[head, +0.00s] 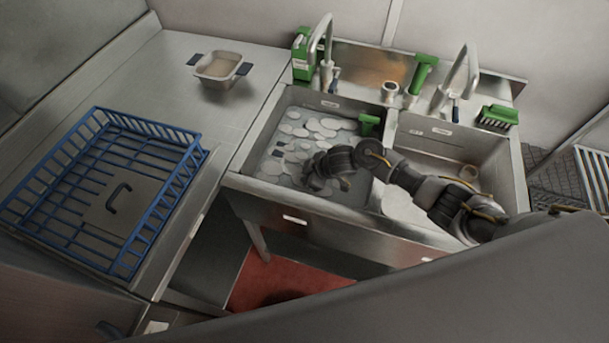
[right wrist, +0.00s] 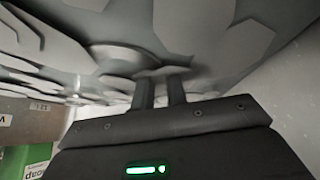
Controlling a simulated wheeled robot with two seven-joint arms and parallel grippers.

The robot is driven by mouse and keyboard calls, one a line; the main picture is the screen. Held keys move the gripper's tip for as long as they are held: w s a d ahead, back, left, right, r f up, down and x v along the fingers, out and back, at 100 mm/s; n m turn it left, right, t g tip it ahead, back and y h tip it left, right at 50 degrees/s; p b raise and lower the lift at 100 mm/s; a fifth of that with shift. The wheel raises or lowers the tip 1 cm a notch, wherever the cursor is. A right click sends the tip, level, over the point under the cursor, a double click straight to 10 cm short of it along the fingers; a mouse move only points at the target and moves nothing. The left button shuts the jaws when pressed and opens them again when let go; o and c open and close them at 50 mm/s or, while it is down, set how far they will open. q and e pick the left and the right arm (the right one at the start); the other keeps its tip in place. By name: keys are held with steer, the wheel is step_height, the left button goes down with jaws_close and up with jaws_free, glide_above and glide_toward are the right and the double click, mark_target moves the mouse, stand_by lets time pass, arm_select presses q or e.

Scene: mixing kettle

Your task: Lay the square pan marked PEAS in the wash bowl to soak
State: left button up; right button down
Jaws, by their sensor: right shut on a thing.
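A square pan (head: 219,68) with two dark handles and a pale inside stands on the steel counter at the back left; no lettering on it can be read. The wash bowl is the left sink basin (head: 262,128), with water and white foam patches in it. My right gripper (head: 316,182) is over the front of this basin, low at the foam, far from that pan. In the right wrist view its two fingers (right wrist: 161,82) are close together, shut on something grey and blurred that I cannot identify. My left gripper is not in view.
A blue wire rack (head: 182,170) with a handled flat plate (head: 118,205) is at the left. The right basin (head: 490,165) is beside the wash bowl. Counter space around the pan is clear.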

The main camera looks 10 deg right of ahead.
steer(key=shift+f+b, duration=0.45)
steer(key=shift+f, duration=0.4)
steer(key=c, duration=0.9)
jaws_free()
steer(key=shift+o, duration=0.2)
steer(key=p+v, duration=0.7)
steer(key=shift+p, duration=0.4)
